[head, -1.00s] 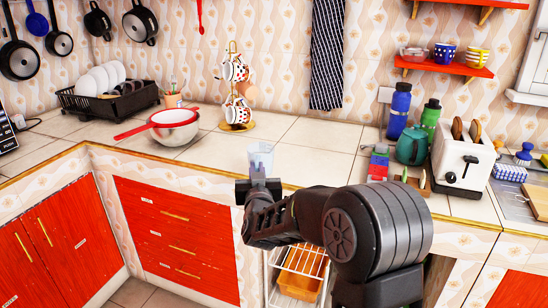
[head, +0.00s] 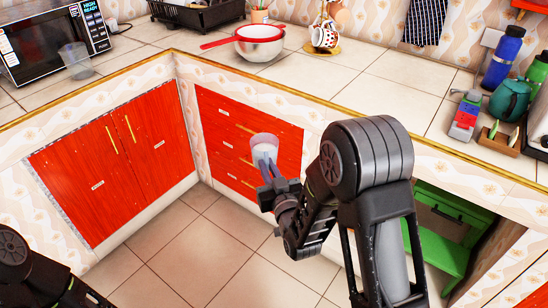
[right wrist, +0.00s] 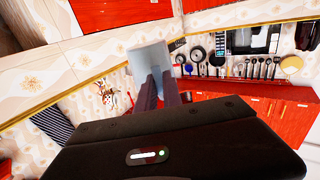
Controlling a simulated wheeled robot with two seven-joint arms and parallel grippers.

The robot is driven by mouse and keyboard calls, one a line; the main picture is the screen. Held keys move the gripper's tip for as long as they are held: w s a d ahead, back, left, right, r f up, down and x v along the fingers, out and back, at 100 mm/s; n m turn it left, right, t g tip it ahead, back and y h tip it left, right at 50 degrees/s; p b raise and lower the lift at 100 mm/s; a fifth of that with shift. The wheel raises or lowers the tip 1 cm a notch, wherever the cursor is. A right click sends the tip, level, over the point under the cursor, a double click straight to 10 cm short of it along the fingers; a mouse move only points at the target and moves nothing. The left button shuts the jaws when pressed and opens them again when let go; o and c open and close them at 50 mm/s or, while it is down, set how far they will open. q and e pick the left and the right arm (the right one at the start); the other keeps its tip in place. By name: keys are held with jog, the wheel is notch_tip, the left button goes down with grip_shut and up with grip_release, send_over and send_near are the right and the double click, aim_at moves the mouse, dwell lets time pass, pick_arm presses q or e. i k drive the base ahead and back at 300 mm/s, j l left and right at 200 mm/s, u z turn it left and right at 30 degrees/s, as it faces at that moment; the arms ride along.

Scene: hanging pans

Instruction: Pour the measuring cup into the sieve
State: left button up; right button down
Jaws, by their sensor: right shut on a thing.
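My right gripper (head: 266,170) is shut on a pale, translucent measuring cup (head: 264,142) and holds it in the air in front of the red drawers. The cup looks roughly upright in the head view, and its contents cannot be made out. In the right wrist view the two fingers (right wrist: 160,92) reach to the cup (right wrist: 148,57). The red-rimmed sieve (head: 259,31) rests on a pale bowl (head: 260,49) on the back counter, its red handle pointing left. The cup is apart from the sieve, nearer to me and lower in the picture. My left gripper is out of view; only part of that arm shows bottom left.
A clear cup (head: 77,62) stands by the microwave (head: 50,35) on the left counter. A mug rack (head: 325,38) stands right of the bowl. Bottles (head: 503,57) and a teapot (head: 509,98) crowd the right. The counter (head: 345,85) before the mug rack is clear.

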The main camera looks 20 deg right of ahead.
aim_at(252, 33)
jog(key=i+j+z, duration=0.25)
jog(key=i+j, duration=0.15)
jog(key=i+j+z, duration=0.5)
jog(key=j, duration=0.45)
jog(key=i, duration=0.1)
